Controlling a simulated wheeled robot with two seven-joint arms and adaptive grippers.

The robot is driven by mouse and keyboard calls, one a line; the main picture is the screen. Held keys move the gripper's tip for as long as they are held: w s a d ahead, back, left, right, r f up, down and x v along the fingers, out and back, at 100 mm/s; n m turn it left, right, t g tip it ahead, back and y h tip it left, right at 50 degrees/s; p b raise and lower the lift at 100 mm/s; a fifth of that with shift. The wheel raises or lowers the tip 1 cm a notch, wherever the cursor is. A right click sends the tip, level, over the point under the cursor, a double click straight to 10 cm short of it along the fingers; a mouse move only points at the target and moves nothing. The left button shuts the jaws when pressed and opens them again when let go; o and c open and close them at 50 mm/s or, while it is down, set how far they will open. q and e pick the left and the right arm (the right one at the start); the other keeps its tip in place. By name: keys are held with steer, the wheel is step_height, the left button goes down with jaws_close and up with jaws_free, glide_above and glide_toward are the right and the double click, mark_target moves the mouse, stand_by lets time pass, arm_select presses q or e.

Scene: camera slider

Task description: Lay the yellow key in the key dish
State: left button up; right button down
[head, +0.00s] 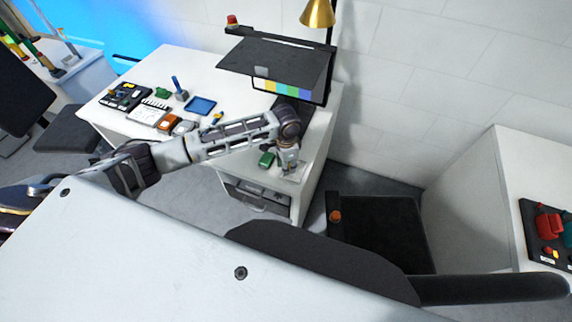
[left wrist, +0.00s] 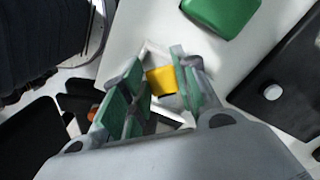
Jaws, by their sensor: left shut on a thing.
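My left gripper (head: 288,170) is low over the front right corner of the white table. In the left wrist view its green-padded fingers (left wrist: 155,88) are shut on the yellow key (left wrist: 162,80), of which only a yellow block shows. My right gripper is in neither view.
A green block (head: 266,160) lies close to the left gripper and also shows in the wrist view (left wrist: 222,14). A dark raised panel (head: 275,62) and brass lamp (head: 318,14) stand behind. A blue tray (head: 200,105) and several small items lie further left on the table.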

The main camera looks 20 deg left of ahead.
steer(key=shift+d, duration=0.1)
arm_select(q)
steer(key=shift+f, duration=0.15)
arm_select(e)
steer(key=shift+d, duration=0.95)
arm_select(q)
steer(key=shift+f, duration=0.1)
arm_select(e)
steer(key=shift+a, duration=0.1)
